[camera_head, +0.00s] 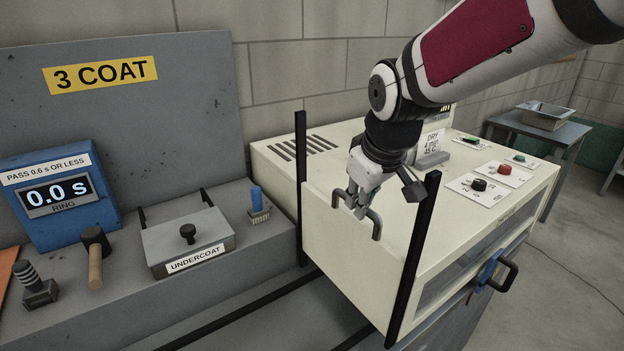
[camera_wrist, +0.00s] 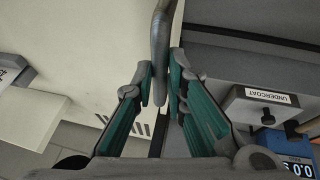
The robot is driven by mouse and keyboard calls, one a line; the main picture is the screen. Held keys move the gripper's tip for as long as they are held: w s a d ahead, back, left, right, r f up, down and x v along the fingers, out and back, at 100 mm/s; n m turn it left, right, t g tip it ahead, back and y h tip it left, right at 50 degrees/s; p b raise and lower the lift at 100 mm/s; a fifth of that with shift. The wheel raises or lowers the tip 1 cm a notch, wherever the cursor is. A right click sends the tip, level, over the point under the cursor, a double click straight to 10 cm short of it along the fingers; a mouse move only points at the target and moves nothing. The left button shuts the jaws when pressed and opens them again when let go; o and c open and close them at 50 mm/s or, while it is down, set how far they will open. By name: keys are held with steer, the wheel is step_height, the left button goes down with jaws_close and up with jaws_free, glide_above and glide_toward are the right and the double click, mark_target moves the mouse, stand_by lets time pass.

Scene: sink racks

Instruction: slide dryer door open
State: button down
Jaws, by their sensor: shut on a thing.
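The dryer is a cream box (camera_head: 470,215) with vents and knobs on top. Its near-left end has a flat cream panel (camera_head: 345,270) standing between two upright black rails (camera_head: 412,255); this looks like the sliding door, and it is down. A grey bar handle (camera_head: 376,228) is at the panel's upper edge. My gripper (camera_head: 357,207) is over that edge, shut on the handle. In the wrist view the handle bar (camera_wrist: 160,45) runs between the teal-padded fingers of my gripper (camera_wrist: 161,92). The exact contact is partly hidden by the fingers.
A black front handle (camera_head: 507,275) sticks out at the dryer's right side. Space above the panel looks clear.

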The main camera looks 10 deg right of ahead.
step_height(320, 180, up, 16)
steer(key=p, duration=0.7)
steer(key=c, duration=1.6)
jaws_free()
steer(key=v, duration=1.2)
steer(key=s+f+m, duration=0.2)
steer(key=s+f, duration=0.5)
steer(key=s, duration=0.3)
steer(key=s+f+m, duration=0.3)
steer(key=s+f, duration=0.4)
steer(key=s, duration=0.3)
steer(key=shift+s+f+t, duration=0.3)
steer(key=shift+s+f, duration=0.05)
steer(key=shift+s, duration=0.05)
